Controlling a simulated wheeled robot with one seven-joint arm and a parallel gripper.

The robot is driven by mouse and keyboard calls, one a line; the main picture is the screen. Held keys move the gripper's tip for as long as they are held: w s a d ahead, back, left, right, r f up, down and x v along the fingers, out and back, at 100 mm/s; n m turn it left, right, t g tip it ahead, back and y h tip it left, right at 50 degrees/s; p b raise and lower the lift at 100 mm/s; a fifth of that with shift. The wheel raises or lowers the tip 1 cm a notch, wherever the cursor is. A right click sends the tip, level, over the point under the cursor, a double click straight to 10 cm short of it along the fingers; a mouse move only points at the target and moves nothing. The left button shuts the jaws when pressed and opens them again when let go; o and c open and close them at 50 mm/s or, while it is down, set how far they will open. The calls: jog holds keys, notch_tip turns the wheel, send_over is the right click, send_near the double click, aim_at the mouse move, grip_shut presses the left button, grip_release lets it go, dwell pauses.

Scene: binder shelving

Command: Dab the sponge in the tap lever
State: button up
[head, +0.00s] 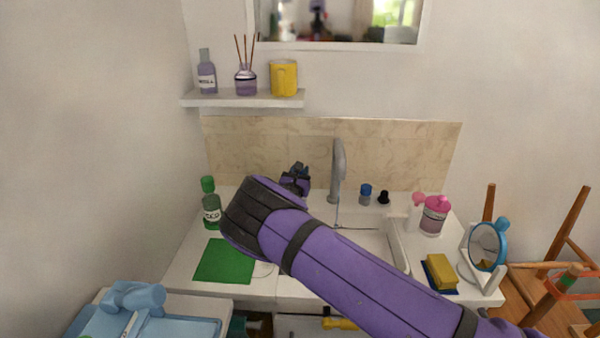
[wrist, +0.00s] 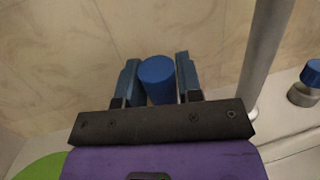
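The yellow sponge (head: 441,270) lies on a dark blue dish at the right front of the counter, away from my gripper. The grey tap (head: 338,172) stands upright behind the sink; I cannot make out a separate lever. Its post also shows at the right in the wrist view (wrist: 266,55). My gripper (head: 298,178) is left of the tap, in front of the tiled splashback. In the wrist view the two fingers (wrist: 158,82) flank a blue cylinder (wrist: 157,72) and appear shut on it. Its lower part is hidden behind the gripper body.
A blue-capped container (head: 366,193) and a black one (head: 384,197) stand right of the tap. A green-capped bottle (head: 211,210) and green mat (head: 224,261) are at left. A pink-topped bottle (head: 434,215) and round mirror (head: 487,246) are at right. My arm hides part of the sink (head: 398,245).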

jog(key=o, duration=0.3)
jog(key=v, duration=1)
jog(key=shift+s, duration=0.35)
jog(key=shift+a+f, duration=0.1)
